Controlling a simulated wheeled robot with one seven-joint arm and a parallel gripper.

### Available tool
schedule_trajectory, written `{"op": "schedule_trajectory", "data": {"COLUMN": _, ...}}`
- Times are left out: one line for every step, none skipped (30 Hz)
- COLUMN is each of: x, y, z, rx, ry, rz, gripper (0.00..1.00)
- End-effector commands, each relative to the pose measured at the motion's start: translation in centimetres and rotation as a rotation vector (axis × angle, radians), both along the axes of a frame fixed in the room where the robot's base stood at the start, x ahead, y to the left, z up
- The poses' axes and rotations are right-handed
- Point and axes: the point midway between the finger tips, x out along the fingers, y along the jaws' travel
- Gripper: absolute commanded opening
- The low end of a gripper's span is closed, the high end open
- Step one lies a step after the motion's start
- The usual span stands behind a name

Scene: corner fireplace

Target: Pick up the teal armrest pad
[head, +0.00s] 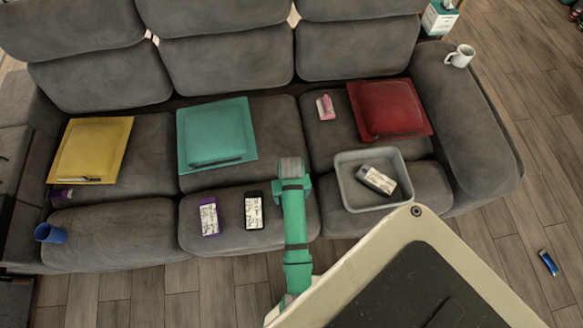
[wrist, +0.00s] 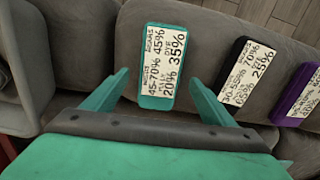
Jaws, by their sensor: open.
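A teal block with a white printed label (wrist: 163,68) lies on the grey sofa seat in the wrist view. My gripper (wrist: 157,78) is open, with one teal finger on each side of this block. I cannot tell how far above the seat the fingertips are. In the head view my arm hides the block and the gripper. A flat teal square pad (head: 212,130) lies on the middle sofa seat in the head view, with a dark pen-like item on its front edge. I cannot tell from the pictures which teal thing is called the armrest pad.
A black labelled block (head: 254,209) and a purple one (head: 210,216) lie left of my arm. A grey tray (head: 350,190) with a labelled block stands right. Yellow (head: 90,146) and red (head: 388,106) pads lie on the seats. A mug (head: 460,56) stands on the armrest.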

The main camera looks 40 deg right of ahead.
Motion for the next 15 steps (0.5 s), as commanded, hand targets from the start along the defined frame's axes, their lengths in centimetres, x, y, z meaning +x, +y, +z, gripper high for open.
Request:
{"op": "schedule_trajectory", "data": {"x": -0.1, "y": 0.1, "z": -0.8, "rx": 0.002, "ry": 0.002, "rz": 0.000, "gripper": 0.78}}
{"op": "schedule_trajectory", "data": {"x": -0.1, "y": 0.1, "z": -1.3, "rx": 0.002, "ry": 0.002, "rz": 0.000, "gripper": 0.78}}
{"op": "schedule_trajectory", "data": {"x": -0.2, "y": 0.1, "z": -1.9, "rx": 0.003, "ry": 0.003, "rz": 0.000, "gripper": 0.78}}
{"op": "schedule_trajectory", "data": {"x": -0.2, "y": 0.1, "z": -2.3, "rx": 0.002, "ry": 0.002, "rz": -0.001, "gripper": 0.78}}
{"op": "schedule_trajectory", "data": {"x": -0.2, "y": 0.0, "z": -2.7, "rx": 0.002, "ry": 0.002, "rz": -0.001, "gripper": 0.78}}
{"op": "schedule_trajectory", "data": {"x": -0.1, "y": 0.0, "z": -3.1, "rx": 0.001, "ry": 0.002, "rz": 0.000, "gripper": 0.78}}
{"op": "schedule_trajectory", "data": {"x": -0.1, "y": 0.0, "z": -3.4, "rx": 0.001, "ry": 0.002, "rz": 0.000, "gripper": 0.78}}
{"op": "schedule_trajectory", "data": {"x": -0.1, "y": 0.0, "z": -3.7, "rx": 0.001, "ry": 0.002, "rz": 0.000, "gripper": 0.78}}
{"op": "schedule_trajectory", "data": {"x": -0.1, "y": 0.0, "z": -3.9, "rx": 0.001, "ry": 0.002, "rz": 0.000, "gripper": 0.78}}
{"op": "schedule_trajectory", "data": {"x": -0.1, "y": 0.0, "z": -4.1, "rx": 0.000, "ry": 0.001, "rz": 0.000, "gripper": 0.78}}
{"op": "schedule_trajectory", "data": {"x": -0.1, "y": 0.0, "z": -4.1, "rx": 0.000, "ry": 0.000, "rz": 0.000, "gripper": 0.78}}
{"op": "schedule_trajectory", "data": {"x": -0.1, "y": 0.0, "z": -4.2, "rx": 0.000, "ry": 0.000, "rz": 0.000, "gripper": 0.78}}
{"op": "schedule_trajectory", "data": {"x": -0.1, "y": 0.0, "z": -4.2, "rx": 0.000, "ry": -0.001, "rz": 0.000, "gripper": 0.78}}
{"op": "schedule_trajectory", "data": {"x": -0.1, "y": 0.0, "z": -4.2, "rx": 0.000, "ry": -0.001, "rz": 0.000, "gripper": 0.78}}
{"op": "schedule_trajectory", "data": {"x": -0.1, "y": 0.0, "z": -4.2, "rx": 0.000, "ry": -0.001, "rz": 0.000, "gripper": 0.78}}
